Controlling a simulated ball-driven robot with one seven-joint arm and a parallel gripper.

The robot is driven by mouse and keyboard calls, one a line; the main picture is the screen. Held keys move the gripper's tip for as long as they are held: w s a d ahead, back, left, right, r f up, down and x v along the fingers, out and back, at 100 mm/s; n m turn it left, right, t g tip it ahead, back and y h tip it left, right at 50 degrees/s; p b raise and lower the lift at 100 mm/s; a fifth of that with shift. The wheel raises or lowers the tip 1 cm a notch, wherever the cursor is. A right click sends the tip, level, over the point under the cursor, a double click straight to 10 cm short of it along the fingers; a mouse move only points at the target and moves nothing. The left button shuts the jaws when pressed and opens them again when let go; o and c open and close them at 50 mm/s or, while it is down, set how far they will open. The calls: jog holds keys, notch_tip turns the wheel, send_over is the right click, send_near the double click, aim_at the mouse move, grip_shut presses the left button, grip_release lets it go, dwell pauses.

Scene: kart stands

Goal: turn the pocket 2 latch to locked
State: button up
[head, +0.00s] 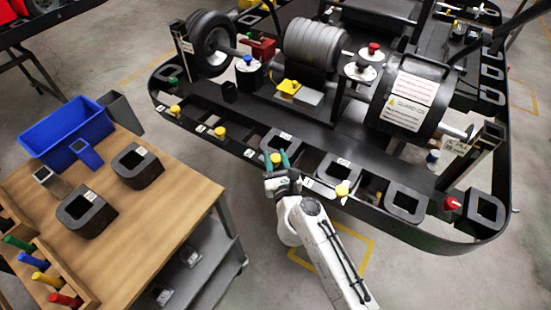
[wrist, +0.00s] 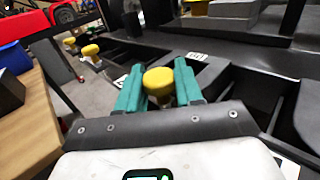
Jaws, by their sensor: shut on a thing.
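A yellow latch knob (head: 276,158) stands on the near rail of the black kart frame (head: 235,145), beside a pocket with a small white label. My gripper (head: 278,160) reaches over the rail, its teal fingers on either side of this knob. In the wrist view the knob (wrist: 158,80) sits between the two fingers (wrist: 159,90), which are shut on it. The label is too small to read, so I cannot tell the pocket number. The lower part of the latch is hidden by my gripper, and its turn position does not show.
More yellow knobs stand along the rail, one to the left (head: 220,132) and one to the right (head: 342,190). A red knob (head: 452,203) is at the right corner. A wooden table (head: 150,200) with a blue bin (head: 65,130) stands at left. Bare floor lies between.

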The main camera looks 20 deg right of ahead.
jog(key=c, duration=0.3)
